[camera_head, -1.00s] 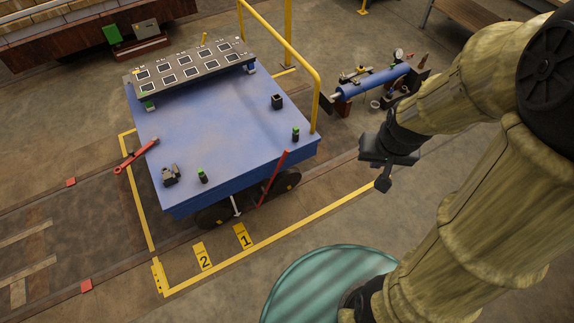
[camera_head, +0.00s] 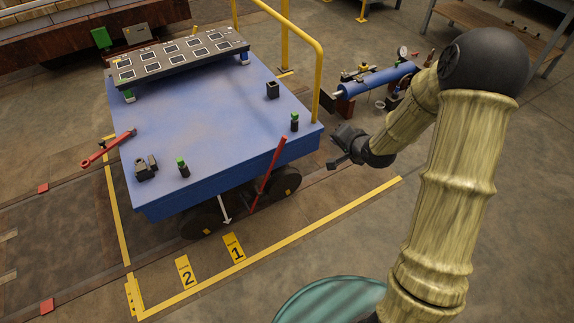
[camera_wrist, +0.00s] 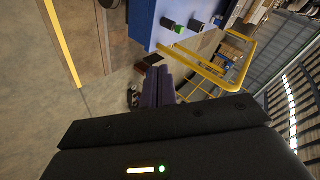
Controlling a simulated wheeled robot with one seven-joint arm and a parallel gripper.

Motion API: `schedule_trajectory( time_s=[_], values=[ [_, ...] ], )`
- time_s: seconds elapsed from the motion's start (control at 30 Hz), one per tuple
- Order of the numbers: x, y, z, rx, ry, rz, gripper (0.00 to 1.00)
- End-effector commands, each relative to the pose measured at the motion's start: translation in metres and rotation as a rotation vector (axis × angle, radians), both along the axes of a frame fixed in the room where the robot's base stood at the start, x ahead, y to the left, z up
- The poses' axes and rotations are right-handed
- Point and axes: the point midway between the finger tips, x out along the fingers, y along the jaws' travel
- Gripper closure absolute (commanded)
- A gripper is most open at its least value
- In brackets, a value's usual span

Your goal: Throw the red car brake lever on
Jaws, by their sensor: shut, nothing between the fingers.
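The red brake lever (camera_head: 270,166) is a thin straight bar at the near right side of the blue car (camera_head: 215,125). It leans, with its top to the right and its foot low near the wheels. My gripper (camera_head: 334,163) is shut and empty, in the air to the right of the lever and clearly apart from it. In the wrist view my dark fingers (camera_wrist: 158,85) lie together. The car's corner (camera_wrist: 170,20) shows at the top there, and I cannot make out the lever.
A yellow handrail (camera_head: 318,75) rises at the car's right edge, close to my gripper. A blue cylinder on a stand (camera_head: 378,79) is behind my gripper. A red wrench-like bar (camera_head: 108,147) is at the car's left.

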Motion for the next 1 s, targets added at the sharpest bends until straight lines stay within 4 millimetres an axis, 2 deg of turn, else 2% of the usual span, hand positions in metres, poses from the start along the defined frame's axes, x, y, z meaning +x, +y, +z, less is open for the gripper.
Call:
schedule_trajectory(
  time_s=[0.03, 0.1, 0.4, 0.6, 0.7, 0.8, 1.0],
  values=[
    [0.006, 0.004, -0.032, 0.056, -0.008, -0.013, 1.0],
    [0.015, 0.011, -0.054, 0.141, -0.025, -0.029, 1.0],
    [0.042, 0.036, -0.14, 0.544, -0.07, -0.087, 1.0],
    [0.052, 0.046, -0.193, 0.837, -0.076, -0.112, 1.0],
    [0.055, 0.049, -0.212, 0.972, -0.075, -0.12, 1.0],
    [0.056, 0.049, -0.222, 1.067, -0.072, -0.121, 1.0],
    [0.057, 0.05, -0.222, 1.125, -0.07, -0.122, 1.0]
  ],
)
